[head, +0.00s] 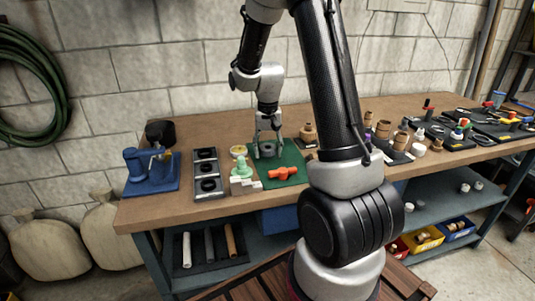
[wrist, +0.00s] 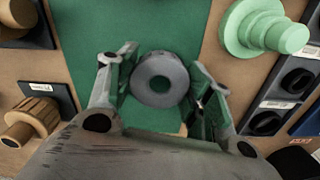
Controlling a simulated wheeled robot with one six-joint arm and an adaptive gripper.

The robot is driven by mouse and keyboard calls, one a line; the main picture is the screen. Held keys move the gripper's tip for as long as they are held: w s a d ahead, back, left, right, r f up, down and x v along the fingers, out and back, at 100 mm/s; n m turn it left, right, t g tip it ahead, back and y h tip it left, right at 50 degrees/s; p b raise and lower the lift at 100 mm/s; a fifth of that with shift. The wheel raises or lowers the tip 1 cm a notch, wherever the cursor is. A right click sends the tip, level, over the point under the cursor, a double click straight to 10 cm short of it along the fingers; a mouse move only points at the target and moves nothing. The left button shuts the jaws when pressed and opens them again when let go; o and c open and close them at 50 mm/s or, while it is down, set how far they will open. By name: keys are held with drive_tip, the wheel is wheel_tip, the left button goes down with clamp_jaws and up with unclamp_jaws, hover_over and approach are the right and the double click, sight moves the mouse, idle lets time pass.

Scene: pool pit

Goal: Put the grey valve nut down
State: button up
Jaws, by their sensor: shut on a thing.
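In the head view the nut (head: 267,150) shows at the fingertips, over the green mat (head: 287,160). My gripper (wrist: 160,92) is shut on the nut, with one finger on each side of it. In the head view my gripper (head: 268,145) points down at the back left part of the mat. I cannot tell whether the nut touches the mat.
An orange-red valve part (head: 283,173) lies on the mat, in front of my gripper. A pale green stepped part (wrist: 264,28) stands close by. A black tray with round recesses (head: 207,173) and a blue vise-like tool (head: 151,168) are further left. Wooden fittings (head: 308,133) stand right of the mat.

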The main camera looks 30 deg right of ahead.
sight(268, 161)
drive_tip(key=shift+f, duration=1)
drive_tip(key=shift+f, duration=0.45)
drive_tip(key=shift+s+f, duration=0.1)
drive_tip(key=o, duration=1.1)
drive_tip(key=shift+f, duration=0.15)
